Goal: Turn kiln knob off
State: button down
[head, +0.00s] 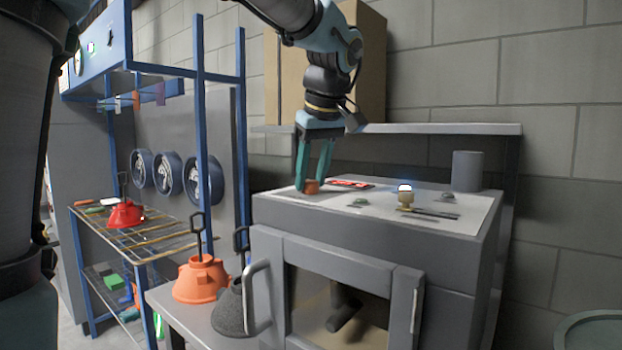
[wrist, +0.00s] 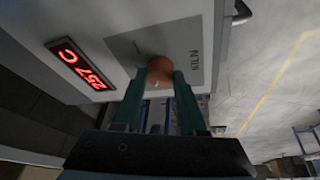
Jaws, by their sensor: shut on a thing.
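The kiln knob (head: 311,187) is a small brown-orange round knob on the top left of the grey kiln (head: 380,216). My gripper (head: 312,183) points down, with its two green fingers shut on the knob. In the wrist view the knob (wrist: 160,69) sits between the fingertips of my gripper (wrist: 160,85), beside the printed word KILN. A red display (wrist: 80,66) next to it reads 257 C. The display also shows in the head view (head: 350,184). A small light mark shows on the knob's lower edge; its exact turn is hard to tell.
A shelf (head: 430,128) with a cardboard box (head: 405,60) is behind. A blue rack (head: 203,130) and orange hood (head: 200,279) are at left.

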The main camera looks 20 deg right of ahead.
jog(key=shift+n, duration=0.3)
dwell(0.4)
jog(key=shift+c, duration=2.3)
grip_release()
jog(key=b+v, duration=0.1)
jog(key=v, duration=0.9)
jog(key=shift+s+d+r, duration=0.2)
jog(key=shift+r, duration=0.15)
